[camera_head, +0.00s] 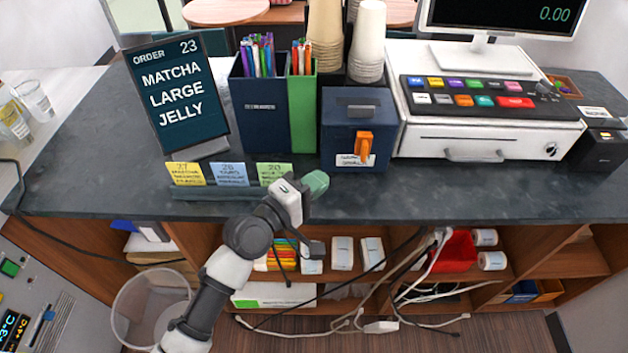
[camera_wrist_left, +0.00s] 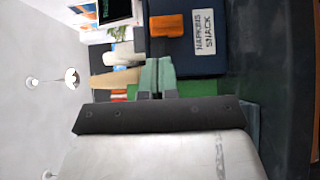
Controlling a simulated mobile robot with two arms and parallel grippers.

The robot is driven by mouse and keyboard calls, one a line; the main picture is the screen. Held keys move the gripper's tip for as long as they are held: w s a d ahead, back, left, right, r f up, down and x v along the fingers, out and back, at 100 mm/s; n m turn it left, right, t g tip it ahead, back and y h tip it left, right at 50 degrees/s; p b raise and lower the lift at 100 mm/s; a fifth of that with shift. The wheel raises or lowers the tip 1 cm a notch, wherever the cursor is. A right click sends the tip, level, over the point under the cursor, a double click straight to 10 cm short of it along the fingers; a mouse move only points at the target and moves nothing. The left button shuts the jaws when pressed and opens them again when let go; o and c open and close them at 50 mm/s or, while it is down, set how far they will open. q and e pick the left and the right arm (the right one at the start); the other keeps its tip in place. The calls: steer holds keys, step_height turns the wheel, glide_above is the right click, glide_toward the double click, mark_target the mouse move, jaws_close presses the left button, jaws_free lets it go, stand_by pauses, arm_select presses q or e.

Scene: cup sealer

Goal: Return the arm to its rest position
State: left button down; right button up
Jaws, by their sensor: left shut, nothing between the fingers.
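My left arm reaches up from the bottom of the head view to the front edge of the dark counter (camera_head: 420,190). Its left gripper (camera_head: 316,183) has green fingertips and is shut and empty. The fingers are just above the counter, in front of the dark blue napkin box (camera_head: 340,115) and to the right of the ticket rail. In the left wrist view the closed green fingers (camera_wrist_left: 156,75) point toward the box (camera_wrist_left: 185,50) with its orange lever (camera_wrist_left: 168,25). My right gripper is in neither view.
The order sign (camera_head: 178,95) and ticket rail (camera_head: 225,193) stand at the left of the counter. Straw holders (camera_head: 258,105), cup stacks (camera_head: 368,35) and the cash register (camera_head: 480,110) line the back. Below are shelves, cables and a bin (camera_head: 145,308).

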arm_select(q)
steer(key=s+a+f+m+g+y, duration=0.55)
steer(key=s+a, duration=0.45)
steer(key=s, duration=0.2)
steer(key=s+a+f+m+g+y, duration=0.4)
steer(key=s+a+f+m+y, duration=0.25)
steer(key=s+a, duration=0.5)
step_height(320, 180, down, 27)
steer(key=s+d+g+b, duration=0.1)
steer(key=s+a+f+g+b, duration=0.1)
steer(key=s+a+f, duration=0.1)
steer(key=s+f, duration=1.4)
steer(key=shift+s+a+f+n+y, duration=0.3)
steer(key=shift+f+y, duration=0.1)
steer(key=shift+f, duration=0.15)
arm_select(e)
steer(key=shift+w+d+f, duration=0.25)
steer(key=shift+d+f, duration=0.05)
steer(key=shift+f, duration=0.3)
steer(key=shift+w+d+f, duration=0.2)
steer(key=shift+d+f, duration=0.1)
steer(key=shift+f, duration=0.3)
